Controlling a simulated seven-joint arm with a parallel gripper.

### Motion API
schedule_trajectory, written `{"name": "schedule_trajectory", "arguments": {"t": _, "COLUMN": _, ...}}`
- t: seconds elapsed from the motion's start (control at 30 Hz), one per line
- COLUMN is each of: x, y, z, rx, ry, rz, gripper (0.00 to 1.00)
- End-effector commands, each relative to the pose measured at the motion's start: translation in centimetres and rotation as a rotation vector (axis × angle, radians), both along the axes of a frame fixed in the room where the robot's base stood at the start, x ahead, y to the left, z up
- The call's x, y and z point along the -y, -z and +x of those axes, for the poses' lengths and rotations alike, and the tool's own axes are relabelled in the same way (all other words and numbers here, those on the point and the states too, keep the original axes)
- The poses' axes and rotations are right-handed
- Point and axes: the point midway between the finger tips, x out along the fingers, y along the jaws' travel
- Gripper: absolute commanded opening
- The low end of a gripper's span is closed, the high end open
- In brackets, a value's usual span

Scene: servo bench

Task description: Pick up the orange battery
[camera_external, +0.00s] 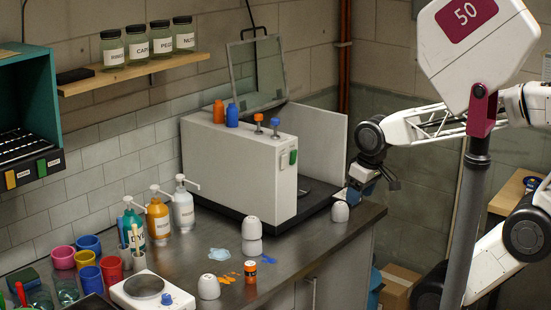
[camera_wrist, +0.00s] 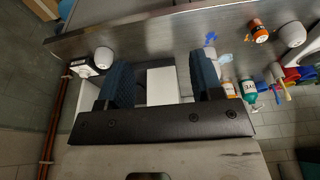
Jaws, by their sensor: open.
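The orange battery (camera_external: 250,272) is a small upright cylinder, orange with a dark band, near the front edge of the metal bench. It also shows at the upper right of the wrist view (camera_wrist: 259,31). My gripper (camera_external: 374,182) is at the bench's right end, above and well to the right of the battery. In the wrist view its two dark blue fingers (camera_wrist: 161,78) are spread apart with nothing held between them. The battery lies outside the fingers, beyond the right one.
A large white machine (camera_external: 240,165) stands behind. Pump bottles (camera_external: 158,217) and paint pots (camera_external: 88,262) fill the left.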

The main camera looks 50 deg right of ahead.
Motion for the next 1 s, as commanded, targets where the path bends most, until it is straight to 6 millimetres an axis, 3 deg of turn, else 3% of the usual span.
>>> {"name": "schedule_trajectory", "arguments": {"t": 0.77, "x": 0.0, "y": 0.0, "z": 0.0, "rx": 0.002, "ry": -0.001, "rz": 0.000, "gripper": 0.64}}
{"name": "schedule_trajectory", "arguments": {"t": 1.0, "x": -0.5, "y": 1.1, "z": 1.5, "rx": 0.050, "ry": -0.021, "rz": -0.012, "gripper": 0.64}}
